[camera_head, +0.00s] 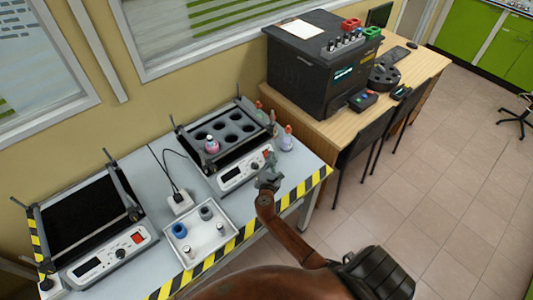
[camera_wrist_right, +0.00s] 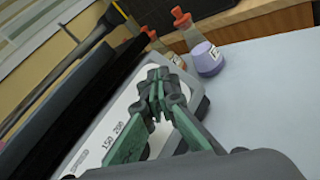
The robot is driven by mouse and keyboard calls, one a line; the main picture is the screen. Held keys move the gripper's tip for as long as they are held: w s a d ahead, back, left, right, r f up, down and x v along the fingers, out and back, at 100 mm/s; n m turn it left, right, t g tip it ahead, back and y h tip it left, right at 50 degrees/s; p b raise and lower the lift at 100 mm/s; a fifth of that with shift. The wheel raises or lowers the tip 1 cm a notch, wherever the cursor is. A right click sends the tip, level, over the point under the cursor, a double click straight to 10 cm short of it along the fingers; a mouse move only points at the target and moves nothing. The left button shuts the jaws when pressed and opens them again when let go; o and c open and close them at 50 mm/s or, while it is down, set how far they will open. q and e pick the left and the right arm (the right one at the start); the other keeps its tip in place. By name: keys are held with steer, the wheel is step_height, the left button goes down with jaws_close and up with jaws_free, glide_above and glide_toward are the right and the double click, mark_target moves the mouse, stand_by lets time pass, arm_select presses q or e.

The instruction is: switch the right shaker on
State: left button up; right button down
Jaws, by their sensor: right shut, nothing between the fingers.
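The right shaker (camera_head: 183,139) stands on the grey bench, with a black holed tray on top and a white front panel with a display (camera_head: 231,174). Its red switch (camera_head: 266,153) shows at the panel's right end. My right gripper (camera_head: 268,172) is shut and empty, right at the panel's right part, close to the switch. In the right wrist view the shut fingers (camera_wrist_right: 157,82) lie over the panel (camera_wrist_right: 118,128), and the switch is hidden behind them. I cannot tell whether they touch it. My left gripper is not in view.
A second shaker (camera_head: 85,215) stands at the left. A white tray (camera_head: 188,252) with rings and vials lies between. A pink flask (camera_head: 211,145) sits in the right shaker's tray. Flasks (camera_head: 287,139) stand beside it, also in the wrist view (camera_wrist_right: 206,57). A black analyser (camera_head: 310,75) stands behind right.

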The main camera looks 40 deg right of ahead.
steer(key=shift+w+f, duration=0.1)
steer(key=shift+w, duration=0.05)
stand_by(0.3)
steer(key=shift+w+f, duration=0.1)
steer(key=shift+w, duration=0.15)
